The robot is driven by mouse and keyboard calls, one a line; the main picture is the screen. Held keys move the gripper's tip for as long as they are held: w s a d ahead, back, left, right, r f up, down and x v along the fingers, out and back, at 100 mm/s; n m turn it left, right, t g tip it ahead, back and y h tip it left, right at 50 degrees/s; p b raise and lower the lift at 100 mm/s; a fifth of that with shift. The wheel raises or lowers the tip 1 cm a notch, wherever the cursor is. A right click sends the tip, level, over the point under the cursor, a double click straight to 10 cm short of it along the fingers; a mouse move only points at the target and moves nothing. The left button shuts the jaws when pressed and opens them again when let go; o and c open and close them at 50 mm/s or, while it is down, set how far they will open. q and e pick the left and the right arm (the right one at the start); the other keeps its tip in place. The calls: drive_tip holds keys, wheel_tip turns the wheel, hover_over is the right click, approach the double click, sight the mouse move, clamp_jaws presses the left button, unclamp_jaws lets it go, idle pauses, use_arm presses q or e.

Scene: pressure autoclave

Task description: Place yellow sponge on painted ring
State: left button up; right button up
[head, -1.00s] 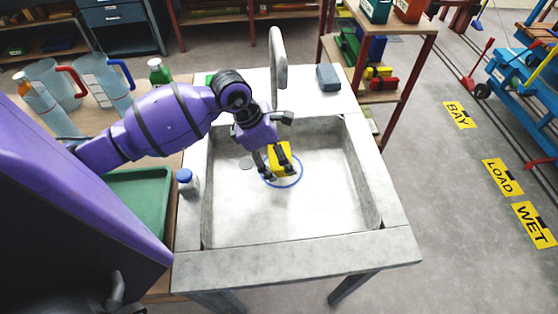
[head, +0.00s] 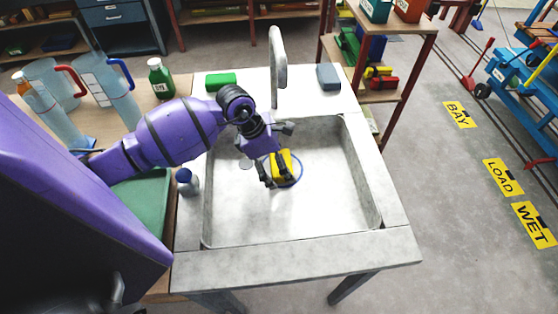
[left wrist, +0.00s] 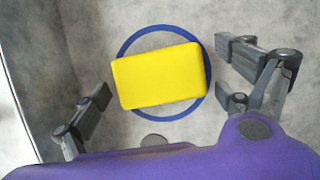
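The yellow sponge (head: 284,161) lies in the sink basin over the blue painted ring (head: 300,172). In the left wrist view the sponge (left wrist: 160,76) covers the middle of the ring (left wrist: 165,28), with its short ends near the ring's left and right sides. My left gripper (head: 278,177) is low in the basin around the sponge. In the left wrist view its fingers (left wrist: 168,82) are spread wide, with a clear gap on both sides of the sponge. My right gripper is not in view.
The sink (head: 300,243) has raised walls and a tall faucet (head: 278,60) behind. A green block (head: 221,80) and a grey block (head: 328,77) sit on the rear ledge. A blue-capped bottle (head: 187,184) stands at the left rim. The basin's right side is clear.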

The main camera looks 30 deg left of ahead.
use_arm(q)
drive_tip(key=v, duration=1.2)
drive_tip(key=shift+r, duration=0.15)
